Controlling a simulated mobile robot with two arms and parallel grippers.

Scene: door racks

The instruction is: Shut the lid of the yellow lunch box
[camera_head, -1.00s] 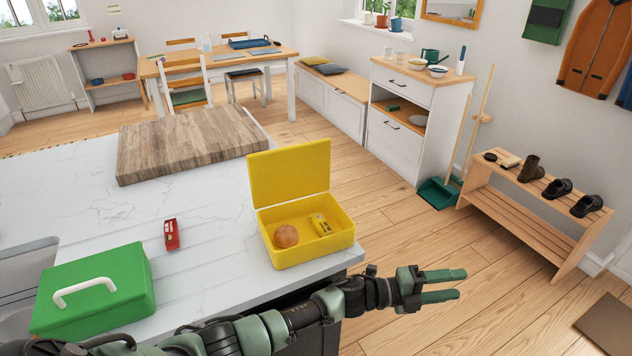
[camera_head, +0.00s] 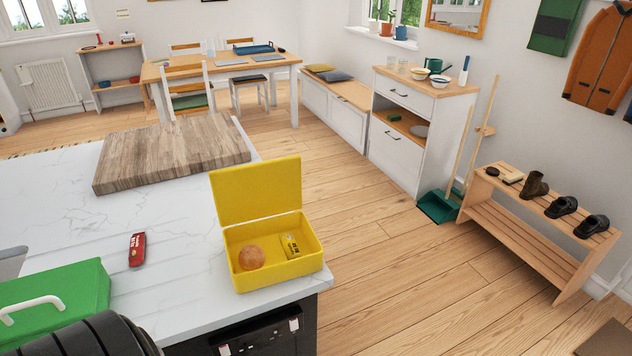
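The yellow lunch box (camera_head: 276,274) stands on the white marble counter near its right front corner. Its lid (camera_head: 257,190) is open and stands up at the back edge, leaning slightly back. Inside the box lie a round brown bun-like item (camera_head: 251,257) and a small yellow packet (camera_head: 290,245) with dark print. Neither of my grippers shows now. A dark rounded part at the bottom left looks like one of my arm links.
A green box (camera_head: 60,299) with a white handle and a small red packet (camera_head: 137,249) are on the counter left of the lunch box. A thick wooden board (camera_head: 172,155) lies behind. Open floor lies to the right, before a shoe rack (camera_head: 530,240).

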